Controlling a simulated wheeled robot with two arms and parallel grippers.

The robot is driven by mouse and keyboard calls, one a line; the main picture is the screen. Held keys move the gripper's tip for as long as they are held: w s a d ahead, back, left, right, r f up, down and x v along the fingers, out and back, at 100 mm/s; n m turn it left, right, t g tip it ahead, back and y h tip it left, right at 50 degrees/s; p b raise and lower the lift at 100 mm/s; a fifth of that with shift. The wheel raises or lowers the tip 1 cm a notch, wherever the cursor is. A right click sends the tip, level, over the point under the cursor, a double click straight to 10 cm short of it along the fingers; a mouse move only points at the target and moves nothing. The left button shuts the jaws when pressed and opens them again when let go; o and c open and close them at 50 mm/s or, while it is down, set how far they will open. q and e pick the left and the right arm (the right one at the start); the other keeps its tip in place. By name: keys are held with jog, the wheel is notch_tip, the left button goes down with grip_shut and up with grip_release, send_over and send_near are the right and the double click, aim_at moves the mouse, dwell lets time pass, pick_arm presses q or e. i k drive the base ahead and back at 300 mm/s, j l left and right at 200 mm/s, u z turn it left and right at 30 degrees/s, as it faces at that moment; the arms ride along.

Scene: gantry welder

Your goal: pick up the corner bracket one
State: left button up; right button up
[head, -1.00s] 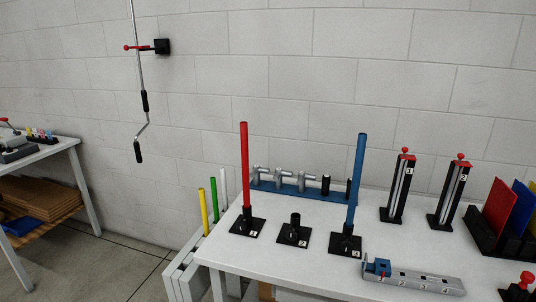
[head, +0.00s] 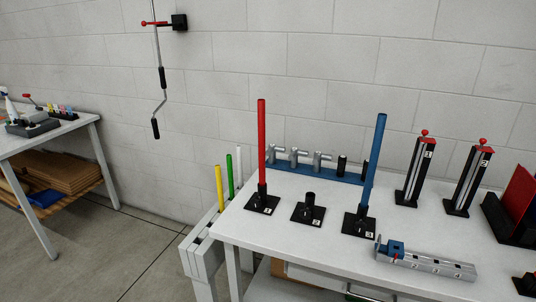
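A small blue piece (head: 396,247) sits at the left end of a grey numbered rail (head: 440,264) near the front right of the white table (head: 290,238). The slots to its right carry numbers and look empty. It may be the corner bracket, but it is too small to tell. Several silver pipe-like fittings (head: 319,160) stand on a blue rack (head: 343,176) along the table's back. Neither of my grippers is in view.
A red tube (head: 262,135) and a blue tube (head: 374,150) stand upright in black numbered bases, with an empty base (head: 308,212) between. Two black posts (head: 414,172) with red knobs stand at right. Another table (head: 65,133) is at left, with open floor between.

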aim_at(270, 152)
jog(key=i+j+u, duration=0.35)
jog(key=u, duration=0.15)
jog(key=i+j+u, duration=0.25)
jog(key=u, duration=0.25)
jog(key=i+j+u, duration=0.1)
jog(key=i+u, duration=0.6)
jog(key=u, duration=0.3)
jog(key=i+j+z, duration=0.1)
jog(key=i, duration=0.35)
jog(key=i+j+z, duration=0.1)
jog(key=i+j, duration=0.15)
jog(key=i, duration=0.15)
jog(key=i+z, duration=0.15)
jog(key=z, duration=0.35)
jog(key=i+j+z, duration=0.1)
jog(key=z, duration=0.4)
jog(key=i+j+z, duration=0.2)
jog(key=z, duration=0.3)
